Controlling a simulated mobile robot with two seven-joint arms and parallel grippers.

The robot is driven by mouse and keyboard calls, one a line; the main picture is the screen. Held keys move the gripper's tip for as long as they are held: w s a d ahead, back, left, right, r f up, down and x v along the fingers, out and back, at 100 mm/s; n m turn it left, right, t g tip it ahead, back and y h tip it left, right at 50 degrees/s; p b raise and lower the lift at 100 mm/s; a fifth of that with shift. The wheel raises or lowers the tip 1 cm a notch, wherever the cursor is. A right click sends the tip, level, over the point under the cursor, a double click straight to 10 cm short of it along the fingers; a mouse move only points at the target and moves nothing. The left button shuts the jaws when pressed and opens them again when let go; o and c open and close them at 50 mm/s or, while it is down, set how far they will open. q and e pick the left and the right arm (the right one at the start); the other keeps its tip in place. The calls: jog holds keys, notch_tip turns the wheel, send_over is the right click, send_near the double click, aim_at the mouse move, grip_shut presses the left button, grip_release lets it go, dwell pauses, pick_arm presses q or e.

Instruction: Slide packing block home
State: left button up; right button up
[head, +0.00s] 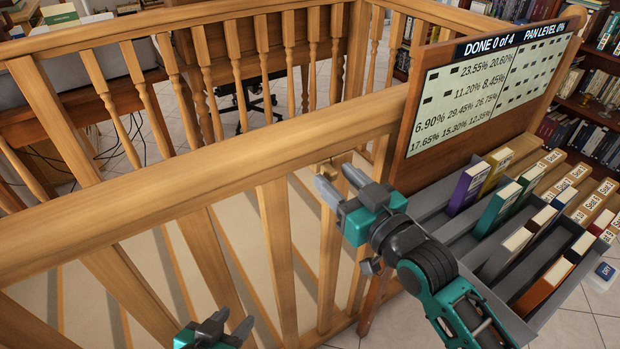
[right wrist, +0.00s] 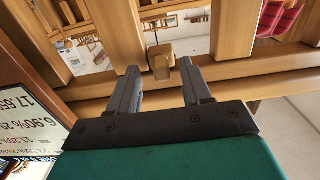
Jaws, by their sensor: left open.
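A small wooden block (right wrist: 161,63), which looks like the packing block, sits at the wooden railing in the right wrist view, with a thin curved metal piece above it. In the head view a small wooden piece (head: 341,158) shows at the railing just beyond the right fingertips. My right gripper (head: 337,181) is open. In the right wrist view its two fingers (right wrist: 158,70) point at the block, one on each side of it in the picture; contact cannot be told. My left gripper (head: 228,322) is open and empty at the bottom edge of the head view, away from the block.
The wooden handrail (head: 190,168) with balusters crosses the view. A sign board (head: 487,85) reading "DONE 0 of 4" stands at its right end. Grey trays of books (head: 498,200) stand at the right, close to my right arm. Bookshelves (head: 595,120) stand behind.

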pick_arm(q)
jog(key=shift+r+p, duration=1.1)
jog(key=shift+p, duration=0.05)
pick_arm(e)
jog(key=shift+v, duration=2.5)
pick_arm(q)
jog(key=a+p, duration=0.1)
jog(key=s+a+p, duration=0.1)
jog(key=p, duration=0.1)
jog(key=shift+r+y, duration=0.25)
jog(key=shift+y, duration=0.15)
pick_arm(e)
jog(key=s+d+f+m+g+h, duration=0.2)
jog(key=s+d+f+h, duration=0.2)
jog(key=f, duration=0.5)
jog(key=s+d+f+m+g+h, duration=0.1)
jog(key=s+d+f+h, duration=0.3)
jog(key=s+d+f, duration=0.4)
jog(key=shift+s+d+f+m+g+h, duration=0.3)
jog(key=shift+s+d+f+m+g, duration=0.1)
jog(key=shift+s+d+m, duration=0.3)
pick_arm(q)
jog(key=shift+s+d, duration=0.1)
jog(key=shift+d, duration=0.1)
pick_arm(e)
jog(key=shift+a, duration=0.1)
